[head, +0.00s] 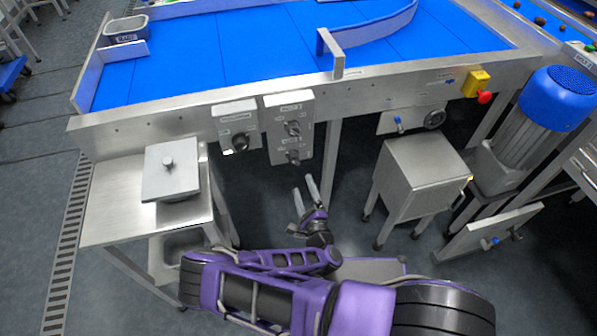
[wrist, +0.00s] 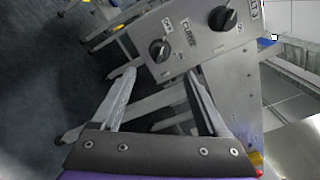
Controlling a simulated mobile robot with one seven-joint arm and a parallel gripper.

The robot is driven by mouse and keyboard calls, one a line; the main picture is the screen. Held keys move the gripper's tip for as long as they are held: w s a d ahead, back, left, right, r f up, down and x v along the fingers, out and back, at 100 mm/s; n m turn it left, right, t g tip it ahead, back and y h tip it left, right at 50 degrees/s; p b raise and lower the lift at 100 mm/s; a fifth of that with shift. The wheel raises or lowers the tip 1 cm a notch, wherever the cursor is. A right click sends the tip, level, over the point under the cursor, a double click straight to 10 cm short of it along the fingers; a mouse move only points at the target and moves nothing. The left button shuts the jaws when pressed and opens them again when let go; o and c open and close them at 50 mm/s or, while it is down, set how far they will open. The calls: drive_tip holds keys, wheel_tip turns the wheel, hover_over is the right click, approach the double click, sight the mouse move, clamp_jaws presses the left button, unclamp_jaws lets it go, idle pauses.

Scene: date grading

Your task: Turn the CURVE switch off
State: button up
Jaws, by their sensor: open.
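The CURVE switch is the lower black rotary knob (head: 293,156) on a grey two-knob panel (head: 305,113) under the blue conveyor. In the wrist view this knob (wrist: 158,50) sits beside the CURVE label (wrist: 189,32), with the panel's other knob (wrist: 222,18) to its upper right. I cannot read which setting its pointer marks. My gripper (head: 305,194) is open and empty, below the panel in the head view. In the wrist view my gripper (wrist: 161,75) has its fingers spread, with the CURVE knob just beyond the gap between the tips, apparently not touching.
Another single-knob box (head: 235,122) hangs left of the panel. A steel table (head: 110,214) with a lidded container (head: 170,170) stands at left. A steel cabinet (head: 420,175) stands at right. A red emergency button (head: 484,97) is on the conveyor frame.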

drive_tip(key=v, duration=0.6)
drive_tip(key=shift+s, duration=0.2)
